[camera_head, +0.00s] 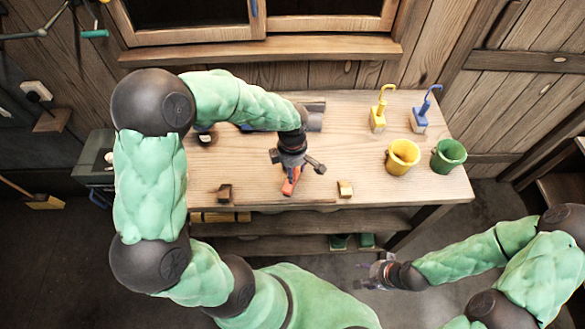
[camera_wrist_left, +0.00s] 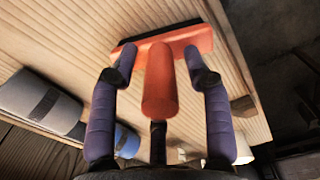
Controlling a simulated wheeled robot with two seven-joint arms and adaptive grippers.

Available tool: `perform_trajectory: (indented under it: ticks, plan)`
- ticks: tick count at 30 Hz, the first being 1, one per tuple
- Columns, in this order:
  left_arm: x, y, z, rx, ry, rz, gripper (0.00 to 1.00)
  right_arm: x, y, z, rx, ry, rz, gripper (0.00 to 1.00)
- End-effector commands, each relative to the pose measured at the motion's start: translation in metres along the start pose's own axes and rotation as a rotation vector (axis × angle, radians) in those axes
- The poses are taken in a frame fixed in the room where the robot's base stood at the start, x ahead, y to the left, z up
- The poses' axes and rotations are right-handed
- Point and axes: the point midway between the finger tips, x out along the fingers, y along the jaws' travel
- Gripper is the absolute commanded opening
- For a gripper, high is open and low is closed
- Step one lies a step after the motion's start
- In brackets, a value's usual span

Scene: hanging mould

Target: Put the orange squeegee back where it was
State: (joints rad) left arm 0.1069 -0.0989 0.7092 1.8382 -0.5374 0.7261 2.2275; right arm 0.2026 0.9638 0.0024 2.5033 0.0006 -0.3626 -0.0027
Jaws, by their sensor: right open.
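My left gripper (camera_head: 297,164) is over the squeegee. In the left wrist view its two purple-grey fingers (camera_wrist_left: 160,80) stand open on both sides of the handle, with a visible gap on each side. My right gripper (camera_head: 378,273) is open and empty, low in front of the bench, far from the squeegee.
A yellow cup (camera_head: 403,157), a green cup (camera_head: 449,155), a yellow tool (camera_head: 379,115) and a blue tool (camera_head: 420,118) stand at the right.

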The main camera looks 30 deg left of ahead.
Motion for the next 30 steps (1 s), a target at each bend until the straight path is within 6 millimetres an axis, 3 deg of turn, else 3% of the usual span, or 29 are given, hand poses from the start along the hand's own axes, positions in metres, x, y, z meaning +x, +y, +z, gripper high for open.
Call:
perform_trajectory:
  ticks: [11, 24, 30]
  plan:
    - [-0.007, 0.001, 0.000, 0.000, 0.000, 0.002, 0.50, -0.002, -0.001, 0.000, 0.000, 0.000, 0.000, 0.54]
    - [-0.087, 0.001, 0.000, -0.001, -0.001, 0.003, 0.50, -0.014, -0.005, 0.001, 0.000, 0.000, 0.000, 0.54]
    - [-0.112, 0.000, 0.000, 0.001, 0.000, 0.002, 0.50, -0.017, -0.006, 0.001, 0.000, 0.000, 0.000, 0.54]
